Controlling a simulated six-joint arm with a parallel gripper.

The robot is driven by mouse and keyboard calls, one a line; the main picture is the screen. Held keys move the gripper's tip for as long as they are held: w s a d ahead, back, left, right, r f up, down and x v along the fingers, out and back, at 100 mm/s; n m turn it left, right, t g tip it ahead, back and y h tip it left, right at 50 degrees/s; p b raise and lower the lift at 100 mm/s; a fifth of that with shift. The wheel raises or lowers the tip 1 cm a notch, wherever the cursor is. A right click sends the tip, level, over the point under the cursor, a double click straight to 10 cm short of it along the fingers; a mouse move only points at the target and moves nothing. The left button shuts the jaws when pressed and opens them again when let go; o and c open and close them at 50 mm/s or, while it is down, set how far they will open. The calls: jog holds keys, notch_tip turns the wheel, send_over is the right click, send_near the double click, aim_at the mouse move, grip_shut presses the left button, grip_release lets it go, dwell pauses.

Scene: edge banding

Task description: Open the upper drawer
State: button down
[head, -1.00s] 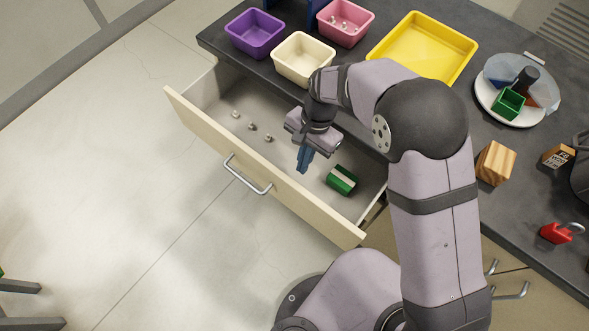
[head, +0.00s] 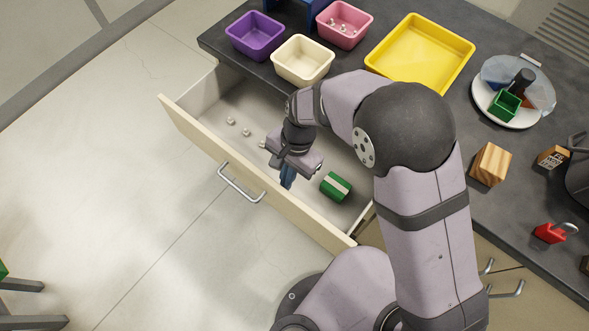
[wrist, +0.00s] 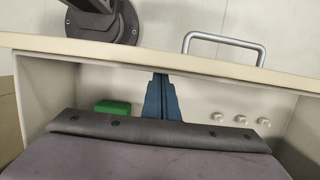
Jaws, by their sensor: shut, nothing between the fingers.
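The upper drawer (head: 210,148) stands pulled well out from under the dark worktop, with its cream front panel and silver bar handle (head: 241,184) facing the lower left. My gripper (head: 287,178) is inside the drawer, pointing down near the inner side of the front panel. Its blue fingers are shut with nothing between them. In the wrist view the fingers (wrist: 161,98) reach close to the inside of the front panel (wrist: 200,64); I cannot tell whether they touch it. The handle (wrist: 224,44) shows beyond the panel.
In the drawer lie a green block with a pale band (head: 336,186) and several small metal pieces (head: 246,132). On the worktop stand purple (head: 254,35), cream (head: 303,60), pink (head: 344,24) and yellow (head: 420,50) bins. The floor before the drawer is clear.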

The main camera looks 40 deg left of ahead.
jog(key=s+p, duration=0.1)
jog(key=s, duration=0.9)
jog(key=shift+s+p, duration=0.25)
jog(key=shift+p, duration=0.15)
jog(key=shift+w, duration=0.15)
jog(key=w+r, duration=0.2)
jog(key=r, duration=0.1)
jog(key=w+r, duration=0.2)
jog(key=r, duration=0.1)
jog(key=w+r, duration=0.2)
jog(key=r, duration=0.1)
jog(key=shift+w+r, duration=0.1)
jog(key=shift+r, duration=0.3)
